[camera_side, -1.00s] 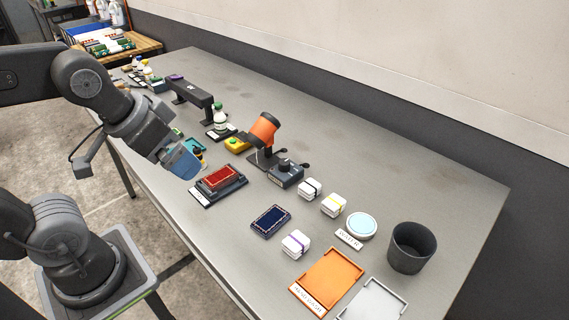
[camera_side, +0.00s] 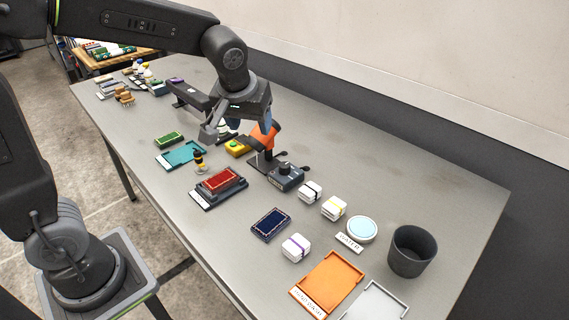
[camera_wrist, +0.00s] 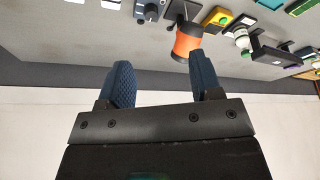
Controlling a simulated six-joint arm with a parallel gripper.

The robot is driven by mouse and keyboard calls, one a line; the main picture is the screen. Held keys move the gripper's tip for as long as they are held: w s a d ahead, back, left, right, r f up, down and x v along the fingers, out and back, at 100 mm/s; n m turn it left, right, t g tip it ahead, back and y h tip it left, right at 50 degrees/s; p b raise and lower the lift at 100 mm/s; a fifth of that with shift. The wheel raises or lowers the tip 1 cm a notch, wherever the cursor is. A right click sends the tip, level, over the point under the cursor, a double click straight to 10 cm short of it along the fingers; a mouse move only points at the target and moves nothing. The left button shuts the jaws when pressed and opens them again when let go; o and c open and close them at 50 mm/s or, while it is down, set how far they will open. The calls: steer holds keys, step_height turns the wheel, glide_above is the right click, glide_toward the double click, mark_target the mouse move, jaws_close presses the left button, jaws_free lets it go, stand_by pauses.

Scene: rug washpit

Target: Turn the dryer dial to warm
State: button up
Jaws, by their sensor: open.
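The orange dryer (camera_side: 268,132) stands on a black stand at mid-table; it also shows in the wrist view (camera_wrist: 187,40), just beyond my right finger. The grey dial box (camera_side: 286,178) sits beside it, with a dark round dial (camera_side: 285,168) on top. The dial also shows at the top edge of the wrist view (camera_wrist: 151,11). Its setting marks are too small to read. My gripper (camera_side: 252,122) is open and empty, above and behind the dryer, with its blue fingers (camera_wrist: 160,66) apart. It partly hides the dryer in the side view, and is clear of the dial.
A yellow box with a green button (camera_side: 236,147) is left of the dryer. A red rug on a dark tray (camera_side: 220,182), a navy rug (camera_side: 270,222), white banded bundles (camera_side: 310,191) and a dark bin (camera_side: 411,251) lie around. The back-right table is clear.

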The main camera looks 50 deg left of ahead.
mark_target(284, 165)
steer(key=w+f+n+y, duration=0.1)
steer(key=w+f+n, duration=0.2)
steer(key=w+f, duration=0.5)
steer(key=shift+g, duration=0.3)
steer(key=x, duration=0.4)
steer(key=w+x, duration=0.1)
steer(key=x, duration=0.8)
steer(key=shift+w+a, duration=0.2)
steer(key=shift+w, duration=0.1)
steer(key=c, duration=0.9)
